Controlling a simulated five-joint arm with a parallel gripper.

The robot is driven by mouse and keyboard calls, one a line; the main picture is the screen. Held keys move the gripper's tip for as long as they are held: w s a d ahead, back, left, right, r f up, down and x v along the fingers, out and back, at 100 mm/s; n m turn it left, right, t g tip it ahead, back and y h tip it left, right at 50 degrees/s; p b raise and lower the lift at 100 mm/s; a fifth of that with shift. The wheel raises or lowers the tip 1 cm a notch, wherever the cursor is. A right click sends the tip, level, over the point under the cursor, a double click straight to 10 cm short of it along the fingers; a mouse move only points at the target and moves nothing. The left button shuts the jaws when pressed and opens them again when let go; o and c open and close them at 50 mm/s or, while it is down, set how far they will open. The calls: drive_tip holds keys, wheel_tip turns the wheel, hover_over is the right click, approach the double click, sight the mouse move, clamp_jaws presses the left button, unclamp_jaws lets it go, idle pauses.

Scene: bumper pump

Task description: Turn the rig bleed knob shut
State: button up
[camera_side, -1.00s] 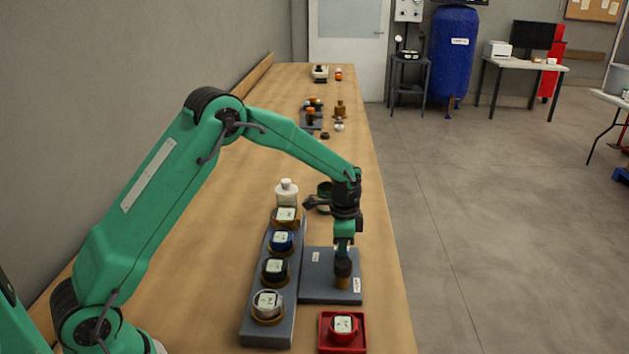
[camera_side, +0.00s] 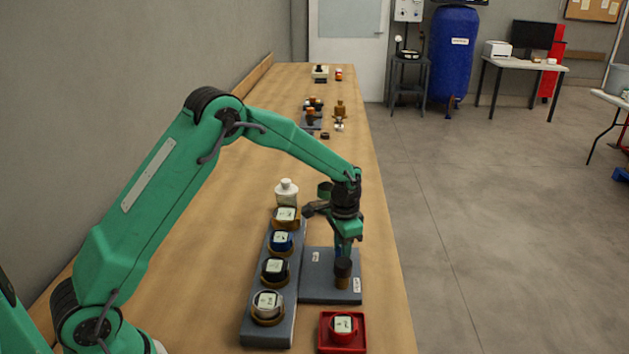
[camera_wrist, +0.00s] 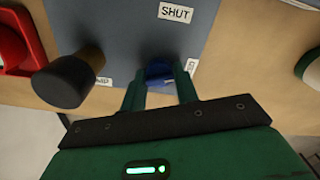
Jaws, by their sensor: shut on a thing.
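The grey rig plate (camera_side: 318,285) lies flat on the bench. A blue knob (camera_wrist: 158,70) sits on it, between my gripper's fingers, and a little of its blue also shows in the side view (camera_side: 338,245). My gripper (camera_wrist: 160,88) is shut on this knob, with a green finger on each side. In the side view my gripper (camera_side: 342,246) points down at the plate, partly behind a dark-capped brown post (camera_side: 343,272). The SHUT label (camera_wrist: 175,13) is readable on the plate. A second label beside the knob is partly hidden. I cannot read the knob's pointer.
The dark post (camera_wrist: 68,80) stands close beside my gripper. A grey rack (camera_side: 268,325) with several dial-faced gauges lies left of the plate. A white bottle (camera_side: 287,192) stands behind the rack.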

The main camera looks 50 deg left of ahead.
drive_tip(key=n, duration=1.3)
drive_tip(key=shift+n, duration=0.3)
idle(0.3)
drive_tip(key=o, duration=1)
drive_tip(key=shift+r, duration=0.1)
wheel_tip(320, 180, up, 7)
drive_tip(key=shift+r, duration=0.35)
drive_tip(key=shift+r, duration=0.1)
